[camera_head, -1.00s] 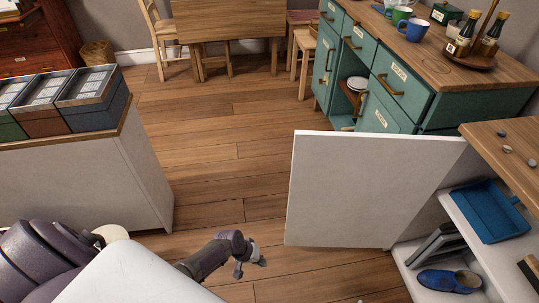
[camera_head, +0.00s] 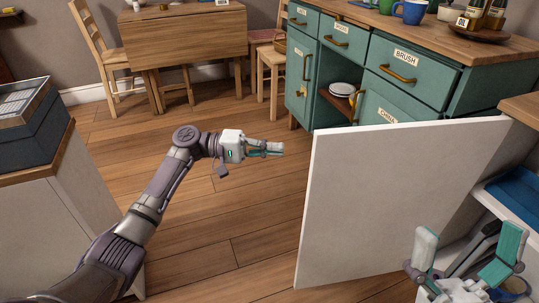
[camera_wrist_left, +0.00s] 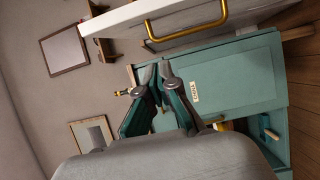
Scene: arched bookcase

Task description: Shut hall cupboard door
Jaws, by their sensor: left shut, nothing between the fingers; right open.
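The white hall cupboard door (camera_head: 395,200) stands wide open in the head view, its inner face towards me. The cupboard's shelves are at the right, partly cut off. My left gripper (camera_head: 280,149) is shut and empty, just left of the door's free edge and apart from it. In the left wrist view its fingertips (camera_wrist_left: 153,75) are together, below a white panel (camera_wrist_left: 120,17) with a brass handle (camera_wrist_left: 190,33), which looks like the door's outer side. My right gripper (camera_head: 468,250) is open and empty in front of the shelves, near the door's hinge side.
A teal cabinet (camera_head: 455,95) with labelled drawers and an open compartment stands behind the door. A blue tray (camera_head: 518,192) lies on a cupboard shelf. A white unit (camera_head: 70,215) bearing boxes is at the left. Wooden floor is clear between.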

